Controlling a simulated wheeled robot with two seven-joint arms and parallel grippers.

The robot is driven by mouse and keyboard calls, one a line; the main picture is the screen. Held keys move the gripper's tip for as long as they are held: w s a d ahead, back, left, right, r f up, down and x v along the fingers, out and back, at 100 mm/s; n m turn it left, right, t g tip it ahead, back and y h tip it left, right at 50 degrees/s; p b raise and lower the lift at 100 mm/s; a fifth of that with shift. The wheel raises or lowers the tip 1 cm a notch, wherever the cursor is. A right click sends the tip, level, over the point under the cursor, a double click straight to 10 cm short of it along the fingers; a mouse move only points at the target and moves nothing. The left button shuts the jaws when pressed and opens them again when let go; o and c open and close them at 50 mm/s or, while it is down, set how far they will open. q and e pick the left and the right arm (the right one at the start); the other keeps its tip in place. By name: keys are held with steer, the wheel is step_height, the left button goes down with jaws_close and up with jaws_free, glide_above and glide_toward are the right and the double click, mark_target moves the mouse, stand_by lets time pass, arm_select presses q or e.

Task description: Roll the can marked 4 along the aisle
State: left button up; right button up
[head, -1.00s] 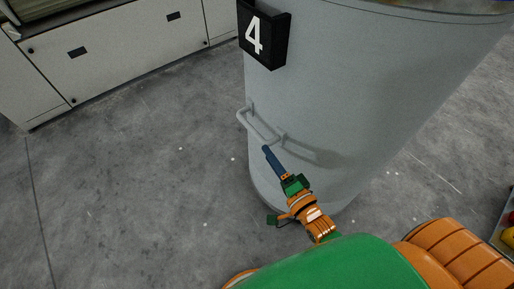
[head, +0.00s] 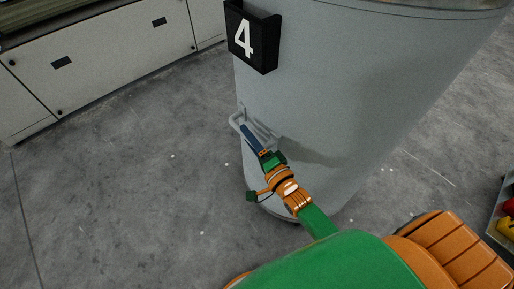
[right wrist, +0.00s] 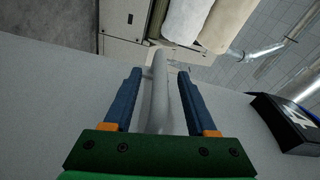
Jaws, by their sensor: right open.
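The can marked 4 (head: 340,100) is a tall grey cylinder that stands upright on the floor in the head view. Its black plate (head: 252,38) with a white 4 is on its upper left side; the plate also shows at the right of the right wrist view (right wrist: 287,122). A grey bar handle (head: 237,122) sticks out low on the can. My right gripper (head: 246,128) is at the handle. In the right wrist view its two blue fingers (right wrist: 160,80) are apart, with the handle bar (right wrist: 159,95) between them. My left gripper is not in view.
A pale cabinet or machine base (head: 100,65) stands along the upper left. A bin with red and yellow items (head: 506,220) is at the right edge. The grey concrete floor (head: 110,190) left of the can is clear.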

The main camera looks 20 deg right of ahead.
steer(key=shift+w, duration=0.4)
jaws_close()
stand_by(1.2)
